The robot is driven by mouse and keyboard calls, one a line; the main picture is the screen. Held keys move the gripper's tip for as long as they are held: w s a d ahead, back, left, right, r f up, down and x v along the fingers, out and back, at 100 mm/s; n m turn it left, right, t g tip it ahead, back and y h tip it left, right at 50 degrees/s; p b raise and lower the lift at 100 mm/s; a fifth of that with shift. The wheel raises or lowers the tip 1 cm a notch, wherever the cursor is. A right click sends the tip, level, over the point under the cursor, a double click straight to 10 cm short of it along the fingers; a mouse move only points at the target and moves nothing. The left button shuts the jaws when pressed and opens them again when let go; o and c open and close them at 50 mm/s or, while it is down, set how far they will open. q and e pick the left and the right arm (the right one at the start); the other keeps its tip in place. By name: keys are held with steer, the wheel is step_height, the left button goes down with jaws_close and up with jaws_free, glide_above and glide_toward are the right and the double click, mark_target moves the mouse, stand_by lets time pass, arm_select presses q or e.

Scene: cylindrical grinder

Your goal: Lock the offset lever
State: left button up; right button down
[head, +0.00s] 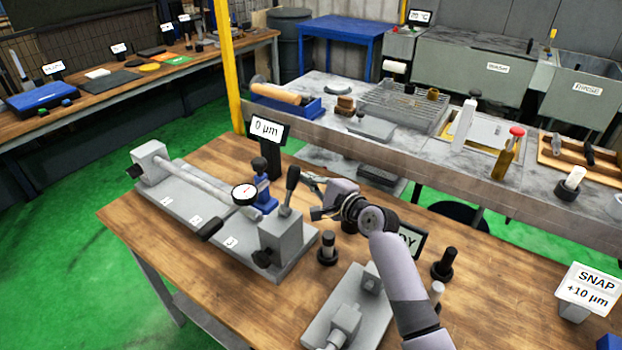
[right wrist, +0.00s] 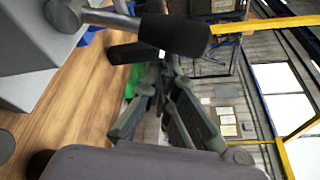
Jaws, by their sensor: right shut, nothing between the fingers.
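The lever (head: 291,184) has a black grip and stands nearly upright on the grey block (head: 281,236) at the right end of the grinder bed (head: 190,205). I take it for the offset lever; no label on it is readable. My right gripper (head: 308,185) is shut and empty, just right of the lever. In the right wrist view the black grip (right wrist: 172,36) and its grey ball base cross above my right gripper's closed fingers (right wrist: 158,80). I cannot tell whether the fingers touch the grip. My left gripper is not in view.
A dial gauge (head: 244,193) on a blue stand and a 0 µm display (head: 267,128) stand left of the lever. A partly hidden display (head: 410,240) and black-based posts (head: 327,248) stand close to my right arm. The wooden bench's front left is clear.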

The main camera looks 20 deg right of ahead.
steer(key=shift+s+a+r, duration=0.15)
steer(key=shift+r, duration=0.05)
steer(key=shift+s+a+r+n, duration=0.1)
steer(key=shift+r+n, duration=0.05)
steer(key=shift+n, duration=0.35)
steer(key=s+a+r+n+t+y+b, duration=0.1)
steer(key=s+a+r+n+t+b, duration=0.1)
steer(key=n, duration=0.7)
steer(key=shift+s+a+t+b, duration=0.5)
steer(key=shift+s+a+b, duration=0.8)
steer(key=shift+a, duration=0.55)
steer(key=shift+w+r, duration=0.1)
